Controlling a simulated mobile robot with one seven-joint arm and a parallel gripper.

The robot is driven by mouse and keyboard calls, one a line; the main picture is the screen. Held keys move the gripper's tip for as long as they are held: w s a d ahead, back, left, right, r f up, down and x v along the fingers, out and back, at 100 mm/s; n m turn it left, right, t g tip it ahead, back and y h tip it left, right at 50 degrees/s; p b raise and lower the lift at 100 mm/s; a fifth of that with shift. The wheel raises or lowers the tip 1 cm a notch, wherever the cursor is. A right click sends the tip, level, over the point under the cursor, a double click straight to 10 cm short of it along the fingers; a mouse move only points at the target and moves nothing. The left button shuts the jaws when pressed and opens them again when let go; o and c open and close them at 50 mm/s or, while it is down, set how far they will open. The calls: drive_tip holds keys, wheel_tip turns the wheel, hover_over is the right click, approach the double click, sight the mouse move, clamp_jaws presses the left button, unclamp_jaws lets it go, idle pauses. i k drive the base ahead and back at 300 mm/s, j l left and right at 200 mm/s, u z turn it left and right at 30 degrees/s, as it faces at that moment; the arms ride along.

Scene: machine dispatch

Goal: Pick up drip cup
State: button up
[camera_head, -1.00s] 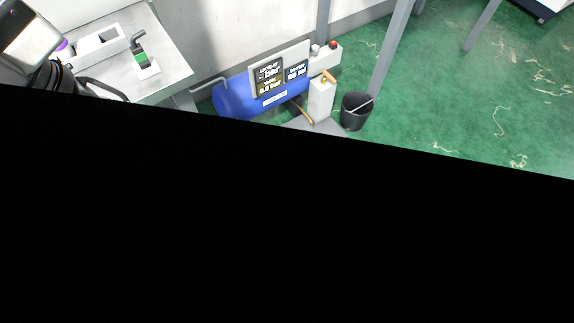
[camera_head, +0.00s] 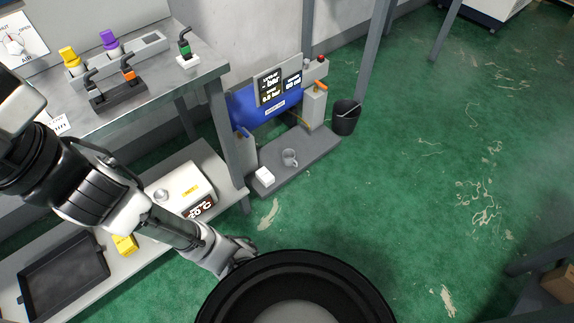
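A small grey cup with a handle (camera_head: 289,157) stands on the grey base plate (camera_head: 310,155) of the blue tank unit, in the middle of the view; it looks like the drip cup. My gripper (camera_head: 238,256) is low in the view, below and to the left of the cup and well apart from it. Its fingers are small and partly hidden by a dark round shape in front, so I cannot tell whether they are open or shut.

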sight(288, 155)
drive_tip(key=k+j, duration=0.3)
drive_tip(key=k, duration=0.2)
drive_tip(key=i+l, duration=0.15)
drive_tip(key=i, duration=0.4)
drive_tip(key=i+l+z, duration=0.1)
drive_tip(key=i, duration=0.5)
drive_tip(key=i+l, duration=0.1)
drive_tip(key=l, duration=0.3)
drive_tip(key=i+l, duration=0.15)
drive_tip(key=l, duration=0.2)
drive_tip(key=z, duration=0.05)
